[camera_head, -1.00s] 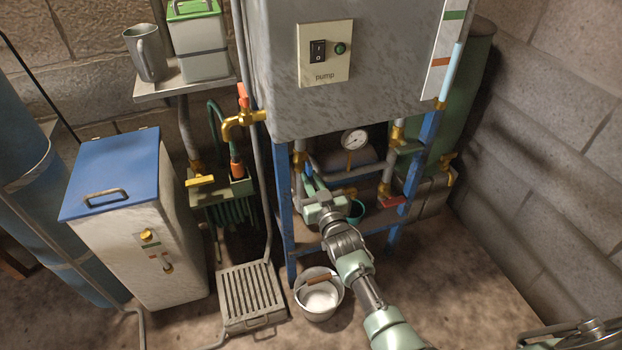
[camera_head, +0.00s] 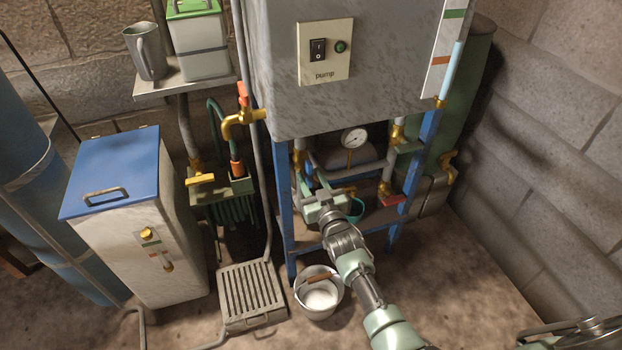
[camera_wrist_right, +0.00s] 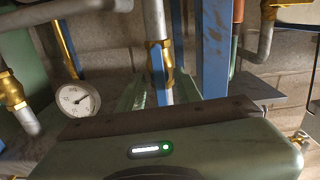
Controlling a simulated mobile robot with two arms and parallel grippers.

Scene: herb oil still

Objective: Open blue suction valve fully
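The blue suction valve shows in the right wrist view as a brass body (camera_wrist_right: 160,58) on a vertical grey pipe. Its narrow blue lever (camera_wrist_right: 157,85) hangs down along the pipe. My right gripper (camera_wrist_right: 157,95) has its two green fingers apart, one on each side of the lever and pipe. I cannot tell whether they touch the lever. In the head view my right gripper (camera_head: 311,184) reaches under the grey tank, between the blue frame legs. It hides most of the valve there.
A pressure gauge (camera_head: 354,138) and a red-handled valve (camera_head: 391,200) are right of my gripper. Blue frame legs (camera_head: 285,215) flank the opening. A white bucket (camera_head: 319,293) stands on the floor below my arm. The grey pump cabinet (camera_head: 390,70) hangs above.

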